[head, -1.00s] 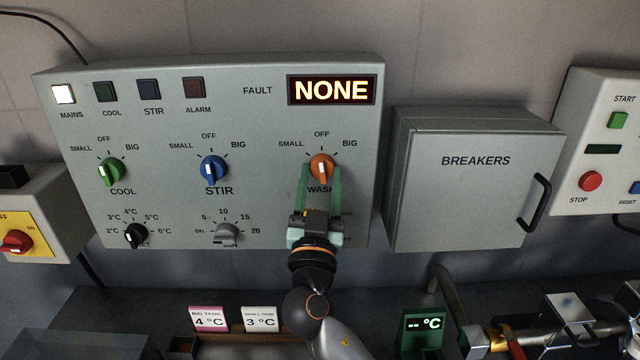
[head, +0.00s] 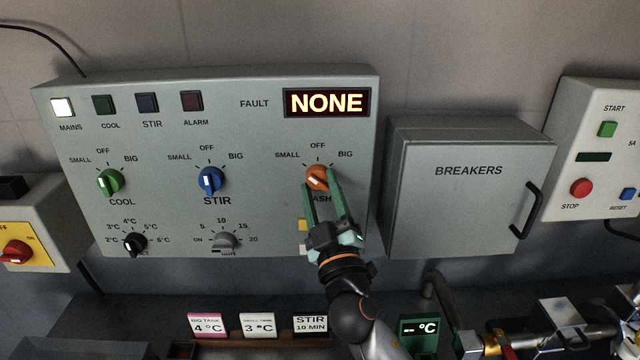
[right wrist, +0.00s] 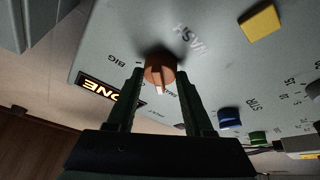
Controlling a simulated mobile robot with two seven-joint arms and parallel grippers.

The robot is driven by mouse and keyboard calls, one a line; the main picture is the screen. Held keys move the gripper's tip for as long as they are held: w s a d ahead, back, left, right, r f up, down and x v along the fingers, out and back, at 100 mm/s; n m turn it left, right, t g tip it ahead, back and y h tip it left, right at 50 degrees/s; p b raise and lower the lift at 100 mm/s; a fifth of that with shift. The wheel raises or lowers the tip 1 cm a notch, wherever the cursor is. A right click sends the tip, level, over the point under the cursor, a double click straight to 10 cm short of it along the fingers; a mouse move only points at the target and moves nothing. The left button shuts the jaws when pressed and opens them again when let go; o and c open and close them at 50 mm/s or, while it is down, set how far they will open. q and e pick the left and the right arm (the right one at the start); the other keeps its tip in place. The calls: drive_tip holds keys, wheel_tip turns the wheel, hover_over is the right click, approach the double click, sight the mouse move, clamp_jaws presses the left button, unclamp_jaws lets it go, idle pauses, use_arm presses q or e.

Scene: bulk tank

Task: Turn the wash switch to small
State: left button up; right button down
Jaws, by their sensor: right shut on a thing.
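The orange wash switch (head: 317,177) is at the right of the grey control panel (head: 265,140). Its white mark is turned to the lower left in the head view. My right gripper (head: 318,187) is shut on this switch, one finger on each side, with the wrist tilted to the lower right. In the right wrist view the switch (right wrist: 160,70) sits between the fingertips. Its white mark is by the partly hidden SMALL label; I cannot tell if it lines up exactly. The fingers partly cover the WASH label. My left gripper is not in view.
The blue stir knob (head: 211,181) and green cool knob (head: 110,181) stand to the left. A yellow button (head: 303,225) lies close beside my right gripper. The breakers box (head: 465,195) stands out to the right. The fault display (head: 327,102) reads NONE.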

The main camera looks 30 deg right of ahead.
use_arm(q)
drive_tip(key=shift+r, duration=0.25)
use_arm(e)
drive_tip(key=shift+r+n, duration=0.1)
drive_tip(key=shift+n, duration=0.2)
drive_tip(key=shift+c, duration=1.4)
unclamp_jaws()
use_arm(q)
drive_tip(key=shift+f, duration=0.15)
use_arm(e)
drive_tip(key=shift+f, duration=0.25)
